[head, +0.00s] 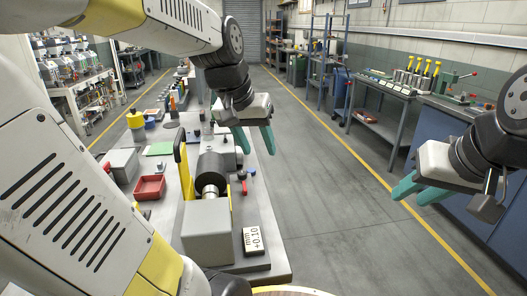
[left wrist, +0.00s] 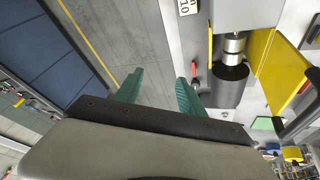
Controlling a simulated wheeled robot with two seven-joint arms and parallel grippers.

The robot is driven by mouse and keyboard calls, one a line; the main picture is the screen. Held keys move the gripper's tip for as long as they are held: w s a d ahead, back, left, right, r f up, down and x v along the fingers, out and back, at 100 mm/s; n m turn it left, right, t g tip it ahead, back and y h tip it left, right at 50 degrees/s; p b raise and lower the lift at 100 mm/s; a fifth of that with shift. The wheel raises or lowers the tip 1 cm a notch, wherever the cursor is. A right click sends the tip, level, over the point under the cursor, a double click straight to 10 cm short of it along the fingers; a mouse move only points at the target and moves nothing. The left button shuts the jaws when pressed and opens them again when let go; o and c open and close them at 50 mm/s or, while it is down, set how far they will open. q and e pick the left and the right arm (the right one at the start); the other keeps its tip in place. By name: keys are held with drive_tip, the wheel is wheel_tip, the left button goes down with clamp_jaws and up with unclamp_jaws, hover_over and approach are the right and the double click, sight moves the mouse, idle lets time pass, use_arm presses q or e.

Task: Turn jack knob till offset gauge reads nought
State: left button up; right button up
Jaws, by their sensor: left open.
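The offset gauge (head: 253,240) is a white plate reading "mm +0.10" at the front right of the bench; part of it shows in the left wrist view (left wrist: 188,7). I cannot tell for sure which red part is the jack knob. My left gripper (head: 255,140) is open and empty, above and beyond the knob, apart from it. My right gripper (head: 408,197) is open and empty over the aisle at right.
A grey pump block (head: 207,232) and yellow guard (head: 184,175) stand beside the motor. A red bin (head: 149,187) is on the bench's left. The aisle floor (head: 330,215) is clear. A blue cabinet (head: 450,150) stands at right.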

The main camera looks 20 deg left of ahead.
use_arm(q)
drive_tip(key=w+a+f+g, duration=0.1)
drive_tip(key=w+a+f, duration=0.15)
drive_tip(key=w, duration=0.25)
drive_tip(key=w+a+f+g, duration=0.1)
drive_tip(key=w+a+f, duration=0.15)
drive_tip(key=w, duration=0.35)
drive_tip(key=g+y, duration=0.2)
hover_over(242, 173)
drive_tip(key=shift+n, duration=0.4)
wheel_tip(242, 173, down, 9)
drive_tip(key=shift+s+d+f, duration=0.1)
drive_tip(key=shift+f, duration=0.25)
drive_tip(key=shift+f, duration=0.1)
drive_tip(key=shift+f, duration=3.35)
clamp_jaws()
